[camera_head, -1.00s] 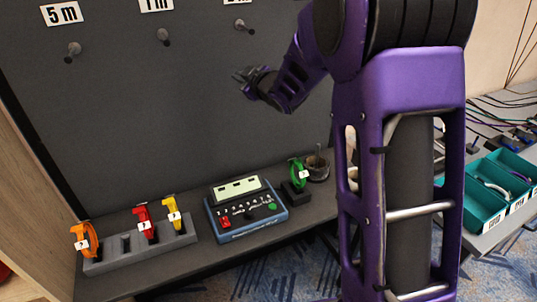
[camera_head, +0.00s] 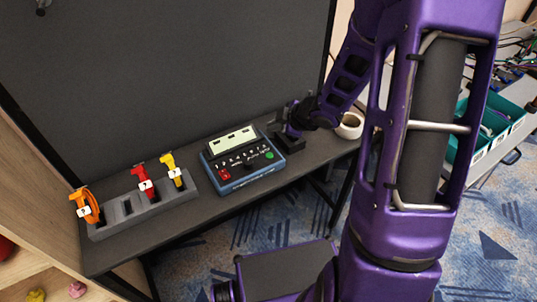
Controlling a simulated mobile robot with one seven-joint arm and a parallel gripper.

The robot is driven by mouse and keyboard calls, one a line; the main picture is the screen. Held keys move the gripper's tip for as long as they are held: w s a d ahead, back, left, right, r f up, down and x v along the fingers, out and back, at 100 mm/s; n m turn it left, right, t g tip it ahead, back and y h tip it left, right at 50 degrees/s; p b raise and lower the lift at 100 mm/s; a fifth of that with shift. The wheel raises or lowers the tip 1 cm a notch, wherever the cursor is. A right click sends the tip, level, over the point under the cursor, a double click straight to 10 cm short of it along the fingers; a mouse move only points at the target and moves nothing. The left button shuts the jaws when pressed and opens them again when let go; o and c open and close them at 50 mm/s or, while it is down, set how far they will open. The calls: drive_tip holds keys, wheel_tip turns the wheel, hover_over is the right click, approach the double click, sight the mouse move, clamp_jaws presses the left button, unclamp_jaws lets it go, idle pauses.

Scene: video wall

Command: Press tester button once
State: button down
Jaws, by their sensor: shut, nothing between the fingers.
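The tester (camera_head: 243,160) is a blue box with a pale screen on the back part of its top. Its face carries a row of small dark controls, a red button (camera_head: 224,174), a black knob (camera_head: 251,166) and a green button (camera_head: 269,155). My gripper (camera_head: 288,117) is shut and empty, just right of the tester and apart from the green button.
Left of the tester, a grey holder (camera_head: 120,207) carries orange (camera_head: 80,203), red (camera_head: 142,178) and yellow (camera_head: 170,165) tools. A round white-rimmed item (camera_head: 350,124) sits right of my gripper. A dark wall panel (camera_head: 170,80) rises behind the shelf. Teal bins (camera_head: 500,120) stand at far right.

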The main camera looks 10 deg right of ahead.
drive_tip(key=shift+f, duration=0.15)
drive_tip(key=b, duration=0.8)
hover_over(273, 157)
wheel_tip(273, 157, down, 7)
drive_tip(key=shift+s+a+f, duration=0.1)
drive_tip(key=shift+f, duration=0.05)
drive_tip(key=shift+f+b, duration=0.3)
drive_tip(key=shift+f, duration=0.3)
idle(1.1)
drive_tip(key=shift+f, duration=0.4)
drive_tip(key=shift+f, duration=0.4)
idle(0.4)
drive_tip(key=shift+r+p, duration=0.8)
drive_tip(key=shift+r, duration=0.05)
